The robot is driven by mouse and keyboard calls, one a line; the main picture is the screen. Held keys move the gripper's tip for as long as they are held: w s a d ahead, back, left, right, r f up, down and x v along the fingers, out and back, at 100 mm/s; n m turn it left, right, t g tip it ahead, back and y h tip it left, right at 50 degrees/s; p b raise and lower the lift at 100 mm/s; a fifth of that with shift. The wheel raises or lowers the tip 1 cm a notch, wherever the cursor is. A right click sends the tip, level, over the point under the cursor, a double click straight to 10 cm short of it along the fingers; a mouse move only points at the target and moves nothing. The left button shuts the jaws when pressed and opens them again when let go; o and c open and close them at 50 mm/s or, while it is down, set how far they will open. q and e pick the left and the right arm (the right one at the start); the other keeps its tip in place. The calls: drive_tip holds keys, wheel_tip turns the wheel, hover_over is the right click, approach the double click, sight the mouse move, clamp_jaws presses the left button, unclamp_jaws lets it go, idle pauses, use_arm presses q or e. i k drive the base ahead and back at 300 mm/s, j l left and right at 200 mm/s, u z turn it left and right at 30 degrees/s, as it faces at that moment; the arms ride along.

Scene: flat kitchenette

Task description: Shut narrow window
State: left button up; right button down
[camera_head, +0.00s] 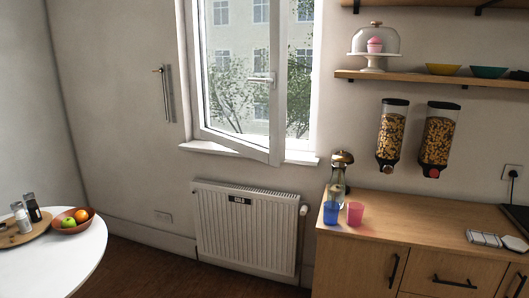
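The narrow window (237,134) is in the upper middle of the head view. Its white-framed sash stands ajar, swung into the room from the left side. The sash's free right edge (277,120) stands away from the frame, and its lower right corner hangs out over the white sill (208,147). A gap to the outside shows between this edge and the right side of the frame (315,110). A white handle (262,79) sits on the free edge and points left. Neither of my grippers is in view.
A white radiator (245,230) is under the window. At right, a wooden counter (410,220) holds a blue cup (331,213), a pink cup (355,213) and a glass bottle (338,185). A round white table (60,262) is at lower left. Dark floor between looks clear.

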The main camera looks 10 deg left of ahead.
sight(272, 154)
drive_tip(key=i+j+u, duration=0.15)
drive_tip(key=i+u, duration=0.3)
drive_tip(key=i, duration=0.15)
drive_tip(key=i+u, duration=0.45)
drive_tip(key=i+l, duration=0.05)
drive_tip(key=i, duration=0.05)
